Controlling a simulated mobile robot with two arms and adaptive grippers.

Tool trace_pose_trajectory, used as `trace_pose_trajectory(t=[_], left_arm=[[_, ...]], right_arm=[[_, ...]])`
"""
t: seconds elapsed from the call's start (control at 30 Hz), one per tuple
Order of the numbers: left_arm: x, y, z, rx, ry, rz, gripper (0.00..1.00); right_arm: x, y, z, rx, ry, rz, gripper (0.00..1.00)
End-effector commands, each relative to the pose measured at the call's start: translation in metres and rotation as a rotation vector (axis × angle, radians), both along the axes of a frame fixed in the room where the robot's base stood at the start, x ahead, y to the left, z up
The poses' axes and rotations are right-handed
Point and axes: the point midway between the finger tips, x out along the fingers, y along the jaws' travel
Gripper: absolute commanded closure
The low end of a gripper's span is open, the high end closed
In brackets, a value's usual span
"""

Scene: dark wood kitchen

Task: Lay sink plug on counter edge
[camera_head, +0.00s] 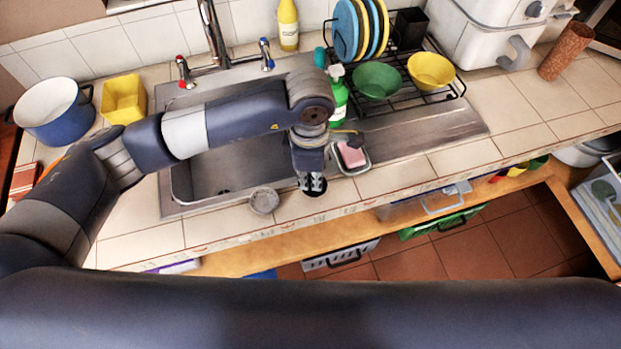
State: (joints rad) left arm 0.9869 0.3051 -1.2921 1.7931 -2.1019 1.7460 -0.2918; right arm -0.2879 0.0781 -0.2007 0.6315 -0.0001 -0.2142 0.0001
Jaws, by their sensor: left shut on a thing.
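My left arm reaches in from the left over the sink (188,185). My left gripper (312,180) points down over the front counter edge (225,225), just right of the sink basin. It is shut on a small dark round thing, which looks like the sink plug (314,193). The fingers hide part of the plug. I cannot tell whether the plug touches the tiles or is held just above them. My right gripper is not in view.
A round metal strainer or dish (264,200) sits left of the gripper on the front edge. A soap dish with pink soap (352,155) is close on the right. A green bottle (337,97) stands behind. Tiles farther right (455,160) are clear.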

Motion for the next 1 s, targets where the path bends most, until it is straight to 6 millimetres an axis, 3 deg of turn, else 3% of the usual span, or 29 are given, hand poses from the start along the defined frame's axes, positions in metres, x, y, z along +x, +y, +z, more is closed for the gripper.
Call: trace_pose_trajectory(t=[0.13, 0.3, 0.47, 0.67, 0.7, 0.77, 1.0], left_arm=[[-0.002, 0.001, -0.017, 0.003, 0.008, 0.001, 1.00], [-0.001, 0.000, -0.033, 0.000, 0.002, 0.000, 1.00], [0.000, 0.000, -0.034, 0.000, 0.001, -0.001, 1.00], [-0.001, 0.000, -0.039, 0.000, 0.001, 0.000, 1.00], [-0.001, 0.000, -0.038, 0.000, 0.001, 0.000, 0.86], [-0.001, 0.000, -0.037, 0.001, 0.001, 0.000, 0.72], [-0.001, 0.000, -0.037, 0.001, 0.002, 0.000, 0.70]], right_arm=[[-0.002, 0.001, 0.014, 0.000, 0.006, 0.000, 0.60], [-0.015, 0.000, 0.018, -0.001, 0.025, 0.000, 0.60], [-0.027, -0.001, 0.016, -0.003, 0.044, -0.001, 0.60], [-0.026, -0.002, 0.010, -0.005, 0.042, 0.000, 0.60], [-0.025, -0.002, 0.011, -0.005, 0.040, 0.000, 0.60], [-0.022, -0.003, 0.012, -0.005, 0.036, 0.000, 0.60], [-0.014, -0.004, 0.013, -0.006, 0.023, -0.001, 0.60]])
